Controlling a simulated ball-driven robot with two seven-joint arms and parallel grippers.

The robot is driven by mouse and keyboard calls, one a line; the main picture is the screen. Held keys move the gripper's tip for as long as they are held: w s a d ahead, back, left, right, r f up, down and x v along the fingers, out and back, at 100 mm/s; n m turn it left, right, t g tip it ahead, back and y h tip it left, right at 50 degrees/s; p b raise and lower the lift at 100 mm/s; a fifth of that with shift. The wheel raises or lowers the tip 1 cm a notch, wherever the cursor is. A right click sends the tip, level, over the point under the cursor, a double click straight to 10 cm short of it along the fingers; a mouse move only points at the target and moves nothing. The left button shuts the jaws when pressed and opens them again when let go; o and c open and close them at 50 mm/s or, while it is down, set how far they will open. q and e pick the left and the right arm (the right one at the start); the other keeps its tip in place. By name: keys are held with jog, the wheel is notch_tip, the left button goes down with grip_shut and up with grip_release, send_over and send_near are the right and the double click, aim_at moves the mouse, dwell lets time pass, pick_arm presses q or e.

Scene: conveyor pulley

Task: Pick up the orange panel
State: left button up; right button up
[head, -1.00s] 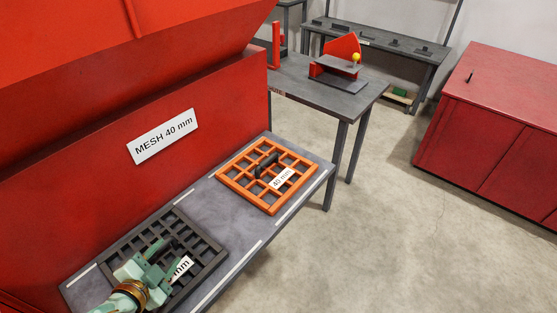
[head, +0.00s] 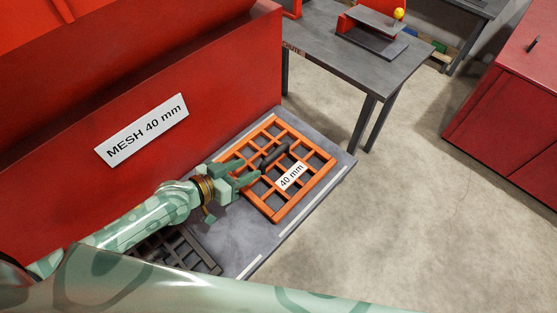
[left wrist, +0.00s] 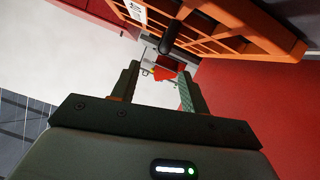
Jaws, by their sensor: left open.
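The orange panel (head: 322,188) is a square grid with a dark handle (head: 274,157) and a white "40 mm" label. It lies on the grey shelf in front of the red machine. My left gripper (head: 248,172) is open and empty at the panel's left side, with its fingers pointing toward the handle. In the left wrist view the panel (left wrist: 255,28) fills the upper right, and its handle (left wrist: 169,38) is beyond the open fingers (left wrist: 158,85). I cannot tell the exact gap between fingers and panel. My right gripper is not in view.
A dark grid panel (head: 205,256) lies on the shelf (head: 236,233), partly hidden by my arm. The red machine wall (head: 235,75) with a "MESH 40 mm" sign (head: 142,130) rises behind. A grey table (head: 345,62) stands beyond.

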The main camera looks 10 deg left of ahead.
aim_at(267, 157)
pick_arm(q)
jog(key=x, duration=0.4)
jog(key=shift+w+f+b, duration=0.1)
jog(key=shift+w+b, duration=0.05)
jog(key=shift+b, duration=0.15)
jog(key=b+x, duration=0.1)
jog(key=x, duration=0.4)
jog(key=shift+w+f, duration=0.15)
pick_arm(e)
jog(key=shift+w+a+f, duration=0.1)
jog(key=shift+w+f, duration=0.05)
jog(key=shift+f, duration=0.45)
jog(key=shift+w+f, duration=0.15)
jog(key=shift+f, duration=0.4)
pick_arm(q)
grip_shut()
jog(key=shift+a, duration=0.1)
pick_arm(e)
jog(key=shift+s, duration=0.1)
pick_arm(q)
jog(key=shift+r, duration=0.2)
